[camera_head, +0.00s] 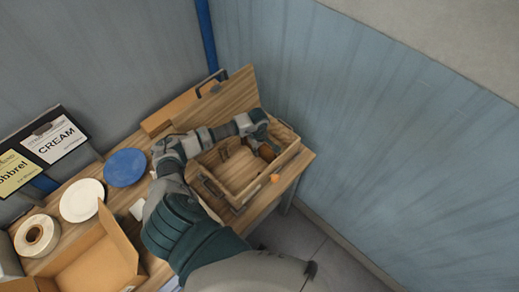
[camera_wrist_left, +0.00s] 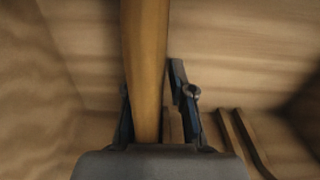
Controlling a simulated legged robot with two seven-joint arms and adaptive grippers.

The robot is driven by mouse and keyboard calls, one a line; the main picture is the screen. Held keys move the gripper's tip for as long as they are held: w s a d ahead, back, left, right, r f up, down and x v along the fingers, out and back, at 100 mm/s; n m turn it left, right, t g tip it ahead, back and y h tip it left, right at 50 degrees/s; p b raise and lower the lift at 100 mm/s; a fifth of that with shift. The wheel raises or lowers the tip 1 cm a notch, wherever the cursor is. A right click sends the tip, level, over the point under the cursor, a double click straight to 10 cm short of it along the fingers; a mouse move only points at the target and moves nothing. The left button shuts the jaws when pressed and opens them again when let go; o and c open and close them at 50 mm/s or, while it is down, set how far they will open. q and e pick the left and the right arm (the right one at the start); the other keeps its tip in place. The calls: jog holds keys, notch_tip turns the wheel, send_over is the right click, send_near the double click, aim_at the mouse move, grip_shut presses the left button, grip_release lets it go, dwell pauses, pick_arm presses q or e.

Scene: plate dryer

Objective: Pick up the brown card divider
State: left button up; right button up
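A wooden crate (camera_head: 237,197) stands at the right end of the wooden table, with my left arm reaching over it. My left gripper (camera_head: 264,142) is low at the crate's far right part. A brown piece (camera_head: 267,153) shows beside it, partly hidden by the gripper; it looks like the card divider. In the left wrist view, a brown upright strip (camera_wrist_left: 146,55) stands between the fingers of my left gripper (camera_wrist_left: 152,105). It is close to the left finger, with a narrow gap to the right finger. My right gripper is not in view.
A blue plate (camera_head: 125,167), a white plate (camera_head: 82,200), a tape roll (camera_head: 37,236) and an open cardboard box (camera_head: 97,264) are on the left of the table. A blue-grey wall (camera_head: 380,130) rises behind the crate.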

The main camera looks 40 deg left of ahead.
pick_arm(q)
grip_shut()
jog(key=shift+w, duration=0.15)
jog(key=shift+r, duration=0.2)
jog(key=shift+w+d+r+p, duration=0.1)
jog(key=shift+r+p, duration=0.2)
jog(key=shift+r, duration=0.05)
notch_tip(320, 180, up, 11)
jog(key=p, duration=0.5)
jog(key=shift+p, duration=0.35)
notch_tip(320, 180, up, 4)
jog(key=shift+r+b, duration=0.25)
jog(key=shift+b, duration=0.15)
jog(key=shift+r, duration=0.85)
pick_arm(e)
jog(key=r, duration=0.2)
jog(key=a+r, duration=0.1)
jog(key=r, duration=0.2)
